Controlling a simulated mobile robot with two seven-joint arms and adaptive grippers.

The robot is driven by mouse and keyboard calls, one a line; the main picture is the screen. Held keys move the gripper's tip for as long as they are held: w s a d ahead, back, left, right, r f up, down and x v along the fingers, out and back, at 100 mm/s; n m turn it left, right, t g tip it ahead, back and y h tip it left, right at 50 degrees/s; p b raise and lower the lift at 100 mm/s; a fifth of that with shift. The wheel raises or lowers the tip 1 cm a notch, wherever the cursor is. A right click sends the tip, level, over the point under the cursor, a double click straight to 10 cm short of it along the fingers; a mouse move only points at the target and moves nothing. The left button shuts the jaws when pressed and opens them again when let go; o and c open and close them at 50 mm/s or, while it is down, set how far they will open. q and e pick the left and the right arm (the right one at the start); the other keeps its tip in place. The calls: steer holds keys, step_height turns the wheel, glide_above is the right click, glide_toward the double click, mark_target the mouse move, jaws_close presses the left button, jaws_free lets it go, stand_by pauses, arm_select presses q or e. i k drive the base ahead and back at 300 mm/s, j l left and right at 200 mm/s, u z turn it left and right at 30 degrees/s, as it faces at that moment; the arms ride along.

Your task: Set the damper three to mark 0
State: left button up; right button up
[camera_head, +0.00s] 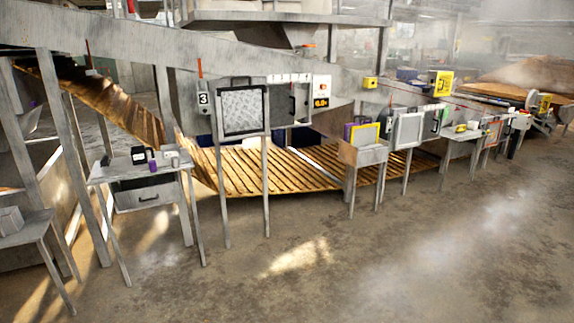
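A sign with the number 3 (203,99) is on the grey frame left of centre. A thin upright rod with a red tip (200,68) stands just above the sign; it looks like the lever of damper three. Any scale marks beside it are too small to read. Right of the sign is a framed grey mesh panel (243,111) on two legs. A white box (321,88) with a red button and a small orange-lit display stands further right; its digits are not clear. Neither of my grippers is in view.
A grey table (148,172) with a drawer and small items stands in front, left of the sign. Another table (24,229) is at the left edge. A slatted wooden floor (270,172) lies behind. More stands (362,154) line the right. The concrete floor in front is clear.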

mark_target(282, 99)
steer(key=i+u, duration=0.3)
steer(key=i, duration=1.45)
